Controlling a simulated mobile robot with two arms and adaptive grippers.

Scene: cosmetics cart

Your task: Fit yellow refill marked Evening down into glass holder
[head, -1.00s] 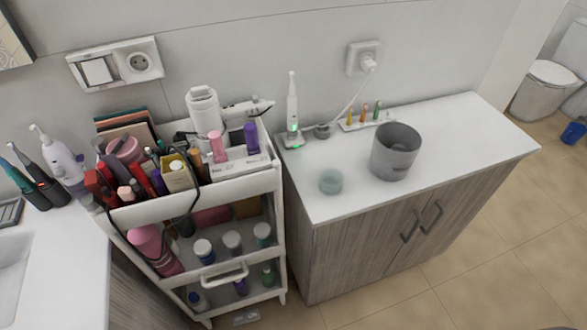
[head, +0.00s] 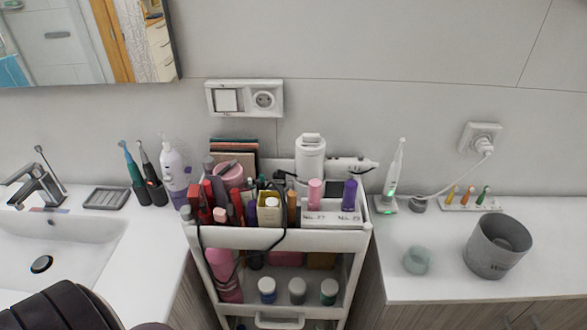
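A small pale green, translucent glass cup (head: 417,260), which looks like the glass holder, stands upright on the right-hand counter. Its inside is too small to make out. No refill with a readable Evening mark shows. A yellowish box-like item (head: 269,206) stands among the crowded cosmetics in the cart's top tray, with a pale bottle at it; I cannot tell whether it is the refill. Neither gripper shows. A dark rounded part at the bottom left looks like part of my own arm.
The white cart (head: 280,240) stands between the sink counter (head: 150,240) and the right counter (head: 400,290). A grey bin (head: 497,246), a toothbrush on its charger (head: 394,175) and a small rack (head: 468,203) stand on the right counter. Bare counter lies around the glass cup.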

